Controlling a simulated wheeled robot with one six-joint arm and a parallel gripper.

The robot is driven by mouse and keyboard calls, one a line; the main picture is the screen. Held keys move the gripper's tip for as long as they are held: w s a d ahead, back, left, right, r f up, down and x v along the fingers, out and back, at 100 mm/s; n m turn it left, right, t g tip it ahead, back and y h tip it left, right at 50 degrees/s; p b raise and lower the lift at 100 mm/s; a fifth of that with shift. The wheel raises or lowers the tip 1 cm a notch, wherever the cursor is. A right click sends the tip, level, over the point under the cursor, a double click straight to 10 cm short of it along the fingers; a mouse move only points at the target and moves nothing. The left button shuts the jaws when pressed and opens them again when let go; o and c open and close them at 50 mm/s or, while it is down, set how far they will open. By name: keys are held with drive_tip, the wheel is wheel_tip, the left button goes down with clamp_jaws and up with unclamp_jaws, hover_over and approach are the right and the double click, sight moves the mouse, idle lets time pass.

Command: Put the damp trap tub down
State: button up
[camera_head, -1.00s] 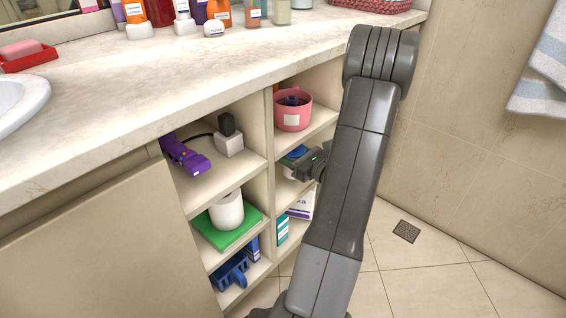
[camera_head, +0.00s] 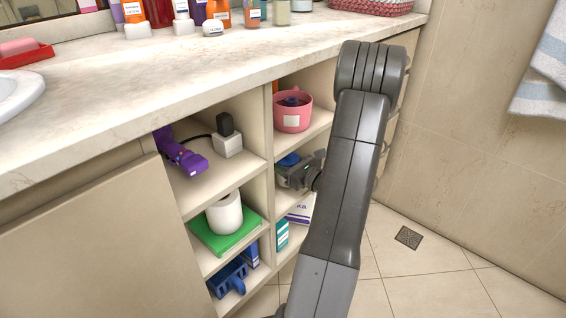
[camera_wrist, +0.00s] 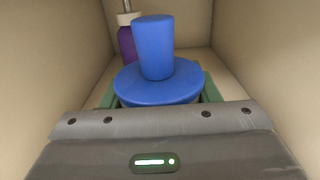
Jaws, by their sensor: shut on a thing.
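The damp trap tub (camera_head: 287,160) appears to be the blue-topped thing in the middle compartment of the right shelf column. In the wrist view the tub (camera_wrist: 157,84) shows a round blue top with an upright blue cylinder on it. My gripper (camera_head: 292,174) reaches into that compartment and is shut on the tub, with greenish finger parts (camera_wrist: 211,91) at its sides. The tub stands upright. Its lower part is hidden by my gripper, so I cannot tell whether its base touches the shelf.
A purple bottle with a pale top (camera_wrist: 127,40) stands behind the tub, close to the compartment's left wall. Side walls are close on both sides.

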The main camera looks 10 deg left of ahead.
drive_tip(key=shift+f, duration=0.2)
drive_tip(key=o, duration=1)
drive_tip(key=shift+o, duration=0.2)
drive_tip(key=shift+r, duration=0.1)
drive_tip(key=shift+r, duration=0.2)
drive_tip(key=p+v, duration=0.3)
drive_tip(key=v, duration=0.9)
drive_tip(key=shift+p, duration=0.4)
drive_tip(key=shift+f, duration=0.1)
